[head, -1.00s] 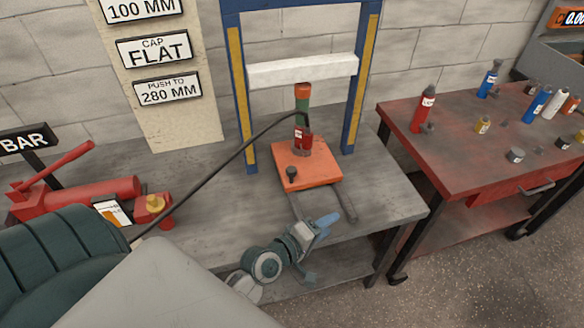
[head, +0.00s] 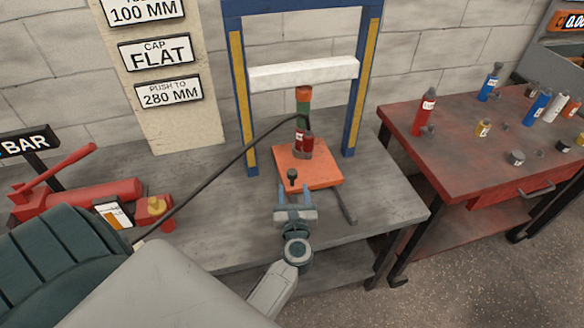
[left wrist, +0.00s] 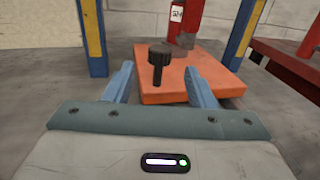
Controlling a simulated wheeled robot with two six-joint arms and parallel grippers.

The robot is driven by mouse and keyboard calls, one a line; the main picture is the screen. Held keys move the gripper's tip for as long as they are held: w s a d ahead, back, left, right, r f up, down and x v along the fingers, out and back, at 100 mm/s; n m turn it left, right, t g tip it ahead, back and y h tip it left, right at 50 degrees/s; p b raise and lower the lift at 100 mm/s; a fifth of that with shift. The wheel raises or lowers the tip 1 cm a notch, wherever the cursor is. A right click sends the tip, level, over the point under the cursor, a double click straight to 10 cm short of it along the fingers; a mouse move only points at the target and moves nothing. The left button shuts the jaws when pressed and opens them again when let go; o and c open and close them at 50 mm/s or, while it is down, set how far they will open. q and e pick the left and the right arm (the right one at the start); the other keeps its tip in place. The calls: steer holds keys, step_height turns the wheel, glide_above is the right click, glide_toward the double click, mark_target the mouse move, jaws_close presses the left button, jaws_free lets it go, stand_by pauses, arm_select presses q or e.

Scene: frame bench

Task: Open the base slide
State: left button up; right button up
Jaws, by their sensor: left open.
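The base slide is an orange plate (head: 318,170) on the grey bench, under the blue press frame. A black knob (head: 292,176) stands upright near its front left corner. A red and green cylinder with an orange top (head: 304,120) stands on the plate's back part. My left gripper (head: 293,190) is open just in front of the plate. In the left wrist view the knob (left wrist: 160,62) stands beyond and between the two blue fingers (left wrist: 160,85), apart from both. The plate (left wrist: 190,82) lies ahead of the fingers. My right gripper is not in view.
The blue frame's posts (head: 242,105) rise on both sides of the plate. A black hose (head: 210,180) runs from the cylinder to the red hand pump (head: 90,190) at left. A red table (head: 460,160) with several bottles stands at right. A rail (head: 345,205) juts forward from the plate.

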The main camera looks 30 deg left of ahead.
mark_target(292, 170)
arm_select(q)
steer(key=p+x, duration=0.2)
steer(key=x, duration=0.6)
steer(key=shift+w+a+r, duration=0.1)
steer(key=shift+w+a, duration=0.1)
steer(key=shift+w, duration=0.05)
steer(key=shift+w+a, duration=0.2)
steer(key=shift+w, duration=0.05)
steer(key=shift+c, duration=0.4)
jaws_close()
